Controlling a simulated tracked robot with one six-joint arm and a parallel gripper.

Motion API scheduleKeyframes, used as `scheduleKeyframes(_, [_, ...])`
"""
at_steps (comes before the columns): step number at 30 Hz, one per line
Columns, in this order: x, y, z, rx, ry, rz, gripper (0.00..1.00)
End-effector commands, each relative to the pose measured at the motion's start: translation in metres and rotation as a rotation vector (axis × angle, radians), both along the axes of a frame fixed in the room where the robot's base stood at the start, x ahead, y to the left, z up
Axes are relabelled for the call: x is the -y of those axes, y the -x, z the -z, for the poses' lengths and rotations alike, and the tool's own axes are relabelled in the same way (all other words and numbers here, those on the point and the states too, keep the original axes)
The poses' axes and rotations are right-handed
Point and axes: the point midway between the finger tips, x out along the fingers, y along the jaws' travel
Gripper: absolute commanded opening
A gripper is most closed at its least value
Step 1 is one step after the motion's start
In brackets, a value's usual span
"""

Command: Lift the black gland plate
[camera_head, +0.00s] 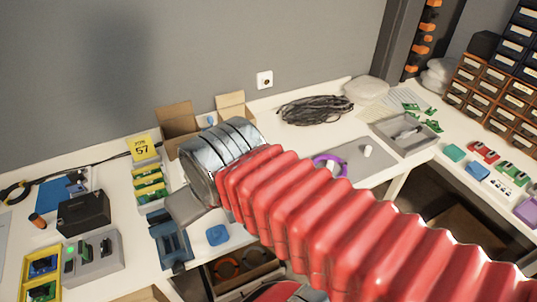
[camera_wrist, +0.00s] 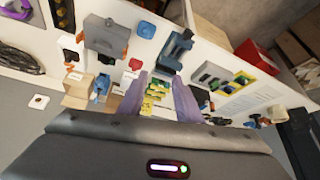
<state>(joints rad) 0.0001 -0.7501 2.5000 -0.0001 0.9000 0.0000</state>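I cannot pick out a black gland plate for certain in either view. A black box-like thing (camera_head: 83,213) stands on the left part of the bench, but it does not look like a flat plate. My gripper (camera_wrist: 159,82) shows in the wrist view as two purple-grey fingers spread apart, with nothing held between them. Yellow trays with green boards (camera_wrist: 154,97) show beyond the gap, apart from the fingers. In the head view my red bellows arm reaches over the bench, and its metal wrist hides part of the bench top. The fingertips are not clear there.
Around my wrist are a blue vise (camera_head: 172,245), yellow bins with green boards (camera_head: 149,181), an open carton (camera_head: 178,122) and a grey device with a green light (camera_head: 92,258). A black cable coil (camera_head: 314,109) and a grey tray (camera_head: 405,132) lie to the right. Drawer cabinets (camera_head: 495,90) stand far right.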

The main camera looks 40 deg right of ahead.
Motion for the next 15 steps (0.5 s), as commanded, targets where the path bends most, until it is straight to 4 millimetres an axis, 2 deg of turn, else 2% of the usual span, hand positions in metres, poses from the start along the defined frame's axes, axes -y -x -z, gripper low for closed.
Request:
scheduleKeyframes(5, [0.000, 0.000, 0.000, 0.000, 0.000, 0.000, 0.31])
scheduleKeyframes(10, [0.001, -0.002, -0.001, -0.001, 0.000, 0.004, 0.42])
scheduleKeyframes(15, [0.011, -0.017, -0.003, -0.010, 0.000, 0.028, 0.43])
